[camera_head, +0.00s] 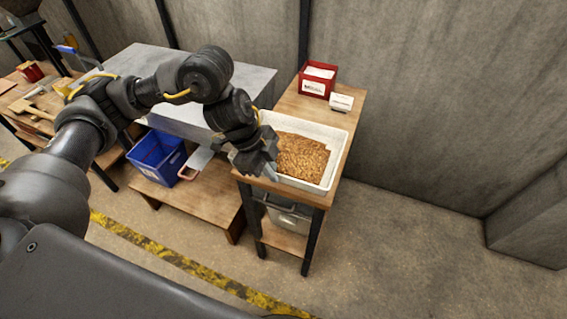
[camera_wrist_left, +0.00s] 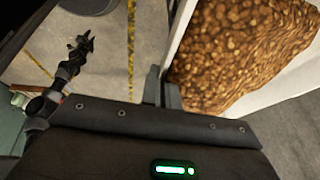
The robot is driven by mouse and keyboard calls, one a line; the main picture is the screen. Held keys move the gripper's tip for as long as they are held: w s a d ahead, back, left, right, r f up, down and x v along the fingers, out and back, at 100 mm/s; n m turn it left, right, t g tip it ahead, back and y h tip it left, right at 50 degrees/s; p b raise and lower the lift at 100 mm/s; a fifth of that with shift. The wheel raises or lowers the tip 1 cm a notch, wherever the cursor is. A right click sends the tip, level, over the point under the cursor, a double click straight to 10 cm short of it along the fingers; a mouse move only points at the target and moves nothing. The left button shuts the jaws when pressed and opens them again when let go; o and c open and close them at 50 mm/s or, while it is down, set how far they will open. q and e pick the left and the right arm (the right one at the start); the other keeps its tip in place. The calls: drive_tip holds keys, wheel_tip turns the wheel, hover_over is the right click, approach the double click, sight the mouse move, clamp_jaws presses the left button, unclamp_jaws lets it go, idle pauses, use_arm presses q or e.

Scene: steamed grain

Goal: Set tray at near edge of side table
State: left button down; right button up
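The white tray (camera_head: 338,150), filled with brown grain (camera_head: 300,157), is over the near part of the wooden side table (camera_head: 330,199). It looks level; I cannot tell whether its base touches the tabletop. My left gripper (camera_head: 268,172) is at the tray's near left corner. In the left wrist view the left gripper's two fingers (camera_wrist_left: 162,90) are close together, with the tray's wall (camera_wrist_left: 180,42) running in between them. My right gripper (camera_wrist_left: 82,44) shows small in the left wrist view, away from the tray; its opening is unclear.
A red bin (camera_head: 317,82) and a small white box (camera_head: 341,102) stand at the table's back. A metal container (camera_head: 290,217) is on its lower shelf. A blue crate (camera_head: 157,158) sits on a low wooden platform at left. The floor at right is clear.

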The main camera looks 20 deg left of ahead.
sight(280, 165)
use_arm(q)
drive_tip(key=w+f, duration=0.4)
drive_tip(key=w, duration=0.1)
drive_tip(key=w+f, duration=0.2)
drive_tip(key=shift+w+a+f+p, duration=0.15)
drive_tip(key=shift+a+p, duration=0.2)
drive_tip(key=shift+a, duration=0.05)
drive_tip(key=shift+w+f, duration=0.25)
drive_tip(key=shift+f, duration=0.15)
wheel_tip(280, 165, down, 2)
drive_tip(key=shift+f+p, duration=0.1)
drive_tip(key=shift+p, duration=0.5)
drive_tip(key=shift+f, duration=0.35)
drive_tip(key=shift+f, duration=0.15)
drive_tip(key=c, duration=1.7)
unclamp_jaws()
drive_tip(key=shift+s, duration=0.1)
